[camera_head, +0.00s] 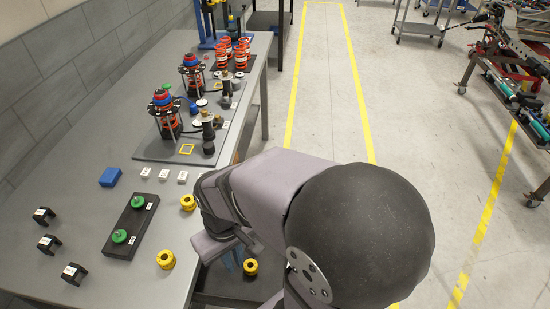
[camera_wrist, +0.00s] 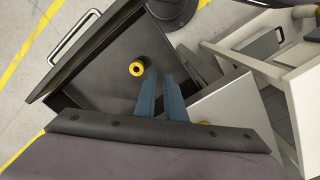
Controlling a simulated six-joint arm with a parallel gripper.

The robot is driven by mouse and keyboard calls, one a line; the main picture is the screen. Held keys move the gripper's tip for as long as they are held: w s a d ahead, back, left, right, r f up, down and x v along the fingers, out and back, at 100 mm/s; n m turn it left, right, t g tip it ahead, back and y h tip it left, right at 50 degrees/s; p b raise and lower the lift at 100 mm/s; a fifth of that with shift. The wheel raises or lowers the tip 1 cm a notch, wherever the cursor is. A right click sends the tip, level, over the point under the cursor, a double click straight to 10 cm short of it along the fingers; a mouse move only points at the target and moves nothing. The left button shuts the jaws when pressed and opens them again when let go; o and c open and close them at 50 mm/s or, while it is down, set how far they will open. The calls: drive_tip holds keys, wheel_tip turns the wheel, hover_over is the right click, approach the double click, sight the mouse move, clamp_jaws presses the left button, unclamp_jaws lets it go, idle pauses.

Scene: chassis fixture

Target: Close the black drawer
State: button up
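The black drawer (camera_wrist: 98,77) is pulled open in the wrist view, with a metal handle (camera_wrist: 74,35) on its front panel. A yellow ring-shaped part (camera_wrist: 136,69) lies on its floor. In the head view part of the drawer (camera_head: 222,285) shows beside the bench, with the yellow part (camera_head: 250,267) in it; my arm hides the rest. My gripper (camera_wrist: 159,80) has two blue fingers, apart and empty. They appear over the drawer's interior, near the yellow part; whether they touch the drawer cannot be told. The fingers also show in the head view (camera_head: 232,259).
The grey bench (camera_head: 65,185) holds a black tray (camera_head: 132,225) with green parts, yellow parts (camera_head: 166,259), black blocks (camera_head: 72,273) and a blue box (camera_head: 110,177). Spring assemblies stand farther back. A white open drawer or cabinet (camera_wrist: 300,85) is at the right in the wrist view.

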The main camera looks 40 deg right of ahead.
wheel_tip(320, 180, up, 4)
drive_tip(key=shift+w+d, duration=0.1)
clamp_jaws()
drive_tip(key=w+d+m+t+y+b, duration=0.15)
drive_tip(key=w+d, duration=0.25)
drive_tip(key=d, duration=0.5)
drive_tip(key=w+d+m+t+y+b, duration=0.1)
drive_tip(key=w+d+m+t+y, duration=0.2)
drive_tip(key=d, duration=0.6)
drive_tip(key=s+d+m+t+h, duration=0.1)
drive_tip(key=s+d+m+h, duration=0.15)
drive_tip(key=d, duration=0.75)
drive_tip(key=s+d+m+t+h, duration=0.15)
drive_tip(key=s+d, duration=0.25)
drive_tip(key=d, duration=0.7)
wheel_tip(320, 180, down, 11)
drive_tip(key=shift+w+a+n+b, duration=0.25)
drive_tip(key=shift+w+n+b, duration=0.1)
drive_tip(key=shift+w, duration=0.1)
drive_tip(key=shift+w+f, duration=0.1)
